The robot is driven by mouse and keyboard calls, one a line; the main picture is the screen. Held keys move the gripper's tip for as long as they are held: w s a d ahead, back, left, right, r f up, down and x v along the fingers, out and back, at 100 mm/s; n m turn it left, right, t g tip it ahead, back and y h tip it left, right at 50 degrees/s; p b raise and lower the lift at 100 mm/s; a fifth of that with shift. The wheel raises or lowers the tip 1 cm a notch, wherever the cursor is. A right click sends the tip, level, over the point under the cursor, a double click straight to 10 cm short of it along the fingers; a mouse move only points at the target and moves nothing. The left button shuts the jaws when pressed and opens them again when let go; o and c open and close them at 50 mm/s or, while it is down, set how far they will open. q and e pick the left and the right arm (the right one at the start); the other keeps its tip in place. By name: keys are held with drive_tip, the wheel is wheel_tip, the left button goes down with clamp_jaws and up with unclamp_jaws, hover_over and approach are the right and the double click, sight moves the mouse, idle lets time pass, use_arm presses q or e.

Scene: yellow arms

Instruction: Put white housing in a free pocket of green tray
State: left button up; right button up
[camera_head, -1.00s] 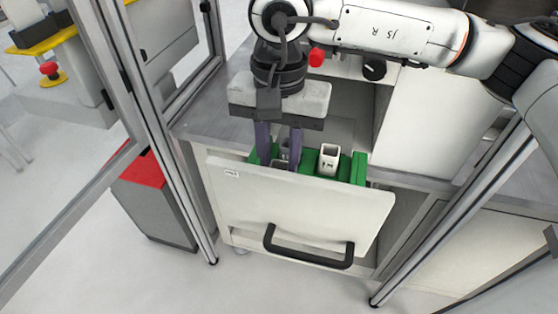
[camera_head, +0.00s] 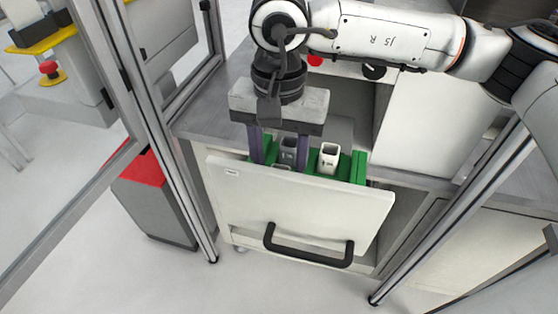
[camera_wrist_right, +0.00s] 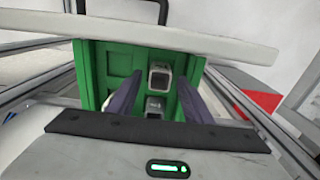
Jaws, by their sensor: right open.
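A white housing (camera_head: 328,158) stands upright in the right part of the green tray (camera_head: 358,168). My right gripper (camera_head: 278,163) reaches down into the tray from above, left of the white housing, with its fingers apart. A grey housing (camera_head: 288,150) stands between the fingers, and I see no finger pressing on it. In the right wrist view, two grey-looking housings (camera_wrist_right: 160,76) (camera_wrist_right: 154,107) stand in line between the fingers of the right gripper (camera_wrist_right: 158,98). Part of the tray is hidden behind the drawer front and fingers. My left gripper is not in view.
The tray sits in an open drawer with a pale front panel (camera_head: 300,205) and a black handle (camera_head: 308,250). Green pockets on the left of the right wrist view look empty (camera_wrist_right: 118,65). Metal frame posts (camera_head: 150,120) stand on both sides. A white cabinet panel (camera_head: 425,120) stands right of the drawer.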

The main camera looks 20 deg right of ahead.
wheel_tip(320, 180, up, 12)
drive_tip(key=shift+b, duration=0.45)
